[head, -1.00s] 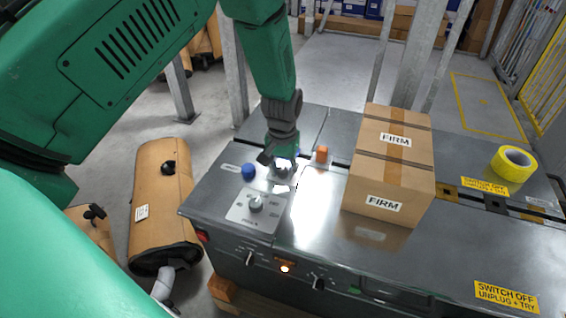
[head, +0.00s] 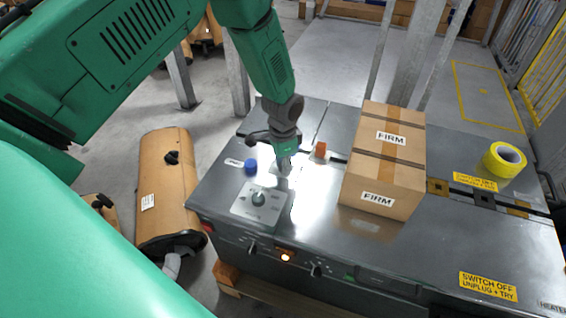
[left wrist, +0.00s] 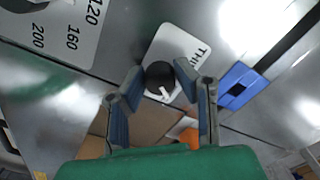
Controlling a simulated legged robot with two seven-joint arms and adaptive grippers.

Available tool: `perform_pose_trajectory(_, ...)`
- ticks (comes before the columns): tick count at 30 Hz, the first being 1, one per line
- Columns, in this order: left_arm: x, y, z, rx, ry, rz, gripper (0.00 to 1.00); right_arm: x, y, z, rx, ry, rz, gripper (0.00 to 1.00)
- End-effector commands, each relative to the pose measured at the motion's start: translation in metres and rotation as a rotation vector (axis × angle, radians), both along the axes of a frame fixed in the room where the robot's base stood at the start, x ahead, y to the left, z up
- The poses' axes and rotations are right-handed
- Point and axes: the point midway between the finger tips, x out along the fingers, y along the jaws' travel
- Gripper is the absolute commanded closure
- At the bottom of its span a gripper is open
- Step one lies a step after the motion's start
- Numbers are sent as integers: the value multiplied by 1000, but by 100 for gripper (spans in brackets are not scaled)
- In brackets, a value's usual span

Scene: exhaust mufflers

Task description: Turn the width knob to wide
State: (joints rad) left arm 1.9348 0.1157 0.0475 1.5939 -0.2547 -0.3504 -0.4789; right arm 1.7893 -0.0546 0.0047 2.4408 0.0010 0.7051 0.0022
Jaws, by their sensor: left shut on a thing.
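The black knob (left wrist: 159,76) with a white pointer mark sits on a pale label plate (left wrist: 172,42) in the left wrist view. Part of a word starting "THI" shows on the plate. The white mark points away from those letters. My left gripper (left wrist: 160,80) has its two fingers on either side of the knob, shut on it. In the head view my left gripper (head: 284,168) comes down from above onto the machine top and hides the knob. My right gripper is not in view.
A dial plate with a grey knob (head: 258,199) lies just in front of the gripper. A FIRM carton (head: 385,165) and yellow tape (head: 505,160) stand further right.

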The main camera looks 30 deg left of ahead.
Motion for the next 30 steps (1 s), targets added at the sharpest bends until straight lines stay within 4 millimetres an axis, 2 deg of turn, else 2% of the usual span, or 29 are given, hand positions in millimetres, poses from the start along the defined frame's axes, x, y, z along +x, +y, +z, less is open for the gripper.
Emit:
perform_pose_trajectory(1,5,-1,2,-3,-15,-25,100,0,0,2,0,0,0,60)
perform_pose_trajectory(9,6,-1,2,-2,-16,-132,100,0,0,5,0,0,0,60)
perform_pose_trajectory(26,6,-2,2,-2,-16,-164,100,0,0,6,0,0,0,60)
perform_pose_trajectory(27,6,-2,2,-2,-16,-164,71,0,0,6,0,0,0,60)
perform_pose_trajectory(28,6,-2,2,-2,-16,-163,60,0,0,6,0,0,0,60)
perform_pose_trajectory(29,6,-1,2,-2,-14,-163,54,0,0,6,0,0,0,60)
perform_pose_trajectory(30,5,-1,2,-2,-14,-163,54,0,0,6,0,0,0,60)
